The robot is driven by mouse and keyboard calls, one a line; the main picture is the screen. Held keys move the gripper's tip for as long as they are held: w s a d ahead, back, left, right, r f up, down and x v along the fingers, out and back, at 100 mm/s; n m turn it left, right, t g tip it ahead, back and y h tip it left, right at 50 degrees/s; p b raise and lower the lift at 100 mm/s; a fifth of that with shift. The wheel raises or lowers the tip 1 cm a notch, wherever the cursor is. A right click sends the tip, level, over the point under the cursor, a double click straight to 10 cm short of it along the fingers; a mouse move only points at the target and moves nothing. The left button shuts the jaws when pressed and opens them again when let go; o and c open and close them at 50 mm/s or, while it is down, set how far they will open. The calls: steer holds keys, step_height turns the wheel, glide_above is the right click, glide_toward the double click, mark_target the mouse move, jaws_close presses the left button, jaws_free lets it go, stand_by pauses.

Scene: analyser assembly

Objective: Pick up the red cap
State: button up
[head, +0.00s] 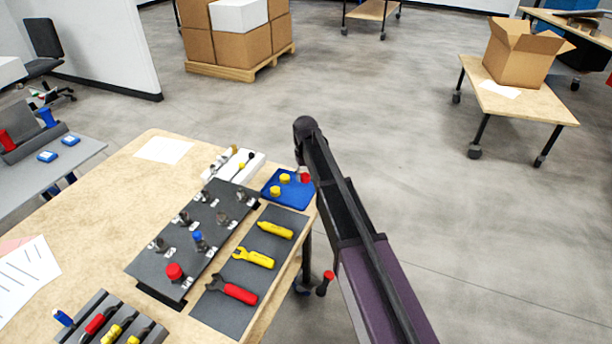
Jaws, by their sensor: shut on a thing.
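The red cap (305,178) shows at the right edge of the blue tray (284,200), partly hidden by my arm. My gripper (303,168) is at the red cap, small and dark below the end of my arm, and shut on it. Its fingers are mostly hidden. I cannot tell whether the cap touches the tray. Two yellow caps (285,178) sit on the same tray, left of the red one. The dark panel (150,262) left of the tray bears several metal fittings, one with a blue top (197,237) and one with a red top (175,272).
A grey mat (262,224) in front of the tray holds a yellow tool, a yellow wrench and a red wrench (233,290). A white holder (232,165) stands behind the panel. A tool rack (110,325) is at the front left. Open floor lies right of the table.

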steer(key=s+d+r, duration=0.1)
steer(key=s+d, duration=0.2)
steer(key=s, duration=1.2)
steer(key=shift+s+r+p, duration=0.3)
steer(key=shift+s+p, duration=0.1)
steer(key=shift+p, duration=0.05)
